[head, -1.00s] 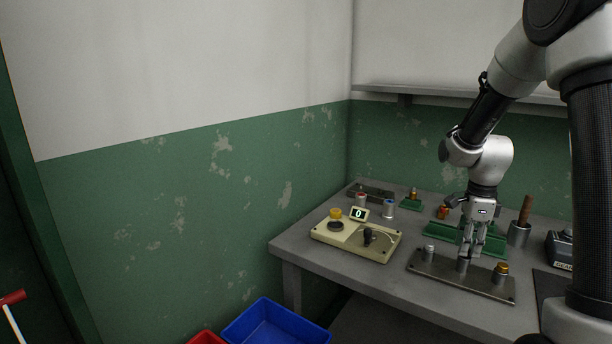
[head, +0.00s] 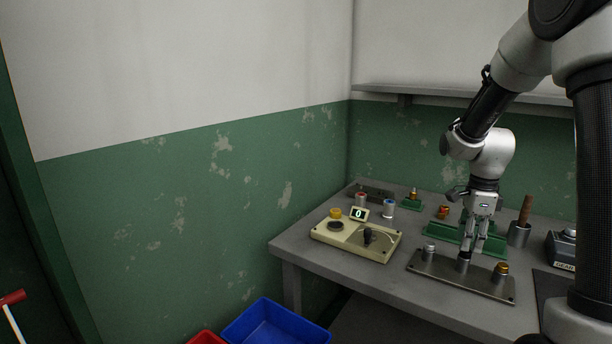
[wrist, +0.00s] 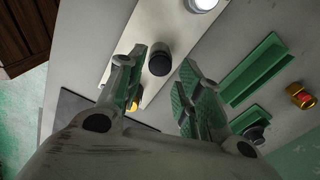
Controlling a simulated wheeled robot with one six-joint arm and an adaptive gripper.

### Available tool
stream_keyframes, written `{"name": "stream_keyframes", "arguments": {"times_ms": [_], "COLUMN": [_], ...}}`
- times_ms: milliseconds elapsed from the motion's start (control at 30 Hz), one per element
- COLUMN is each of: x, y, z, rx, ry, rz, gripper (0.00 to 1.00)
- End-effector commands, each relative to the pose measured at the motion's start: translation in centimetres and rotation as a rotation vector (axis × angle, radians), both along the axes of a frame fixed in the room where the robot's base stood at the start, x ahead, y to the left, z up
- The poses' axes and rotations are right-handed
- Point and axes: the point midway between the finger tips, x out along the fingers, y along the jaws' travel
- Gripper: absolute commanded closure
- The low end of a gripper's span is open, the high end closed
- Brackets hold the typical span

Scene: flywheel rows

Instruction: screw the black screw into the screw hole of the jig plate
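The jig plate (head: 485,285) is a flat grey plate on the bench, and its pale surface (wrist: 120,35) shows in the wrist view. The black screw (wrist: 160,60) stands upright on the plate in the middle, between a silver screw (head: 430,249) and a brass-coloured one (head: 502,268). My gripper (head: 471,250) is above the plate, right over the black screw. In the wrist view my gripper (wrist: 159,75) is open, with its two fingers apart on either side of the black screw, and clear gaps show. The screw hole itself is hidden.
A cream control box (head: 355,240) with a display reading 0 lies left of the plate. A green tray (head: 445,233) is behind it, and a dark cup (head: 519,234) with a brown handle stands right. A blue bin (head: 275,325) is on the floor.

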Motion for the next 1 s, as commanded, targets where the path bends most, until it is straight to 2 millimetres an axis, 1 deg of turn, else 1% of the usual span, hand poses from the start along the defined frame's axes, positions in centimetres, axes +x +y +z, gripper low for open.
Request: {"name": "stream_keyframes", "arguments": {"times_ms": [167,267,400,500,633,833,1000], "x": [0.0,0.0,0.01,0.01,0.01,0.02,0.02], "y": [0.0,0.0,0.0,0.0,0.0,-0.01,-0.01], "z": [0.0,0.0,0.0,0.0,0.0,0.0,0.0], "rx": [0.0,0.0,0.0,0.0,0.0,0.0,0.0], "ry": [0.0,0.0,0.0,0.0,0.0,0.0,0.0], "rz": [0.0,0.048,0.247,0.359,0.442,0.711,0.834], "gripper": [0.65,0.65,0.65,0.65,0.65,0.65,0.65]}}
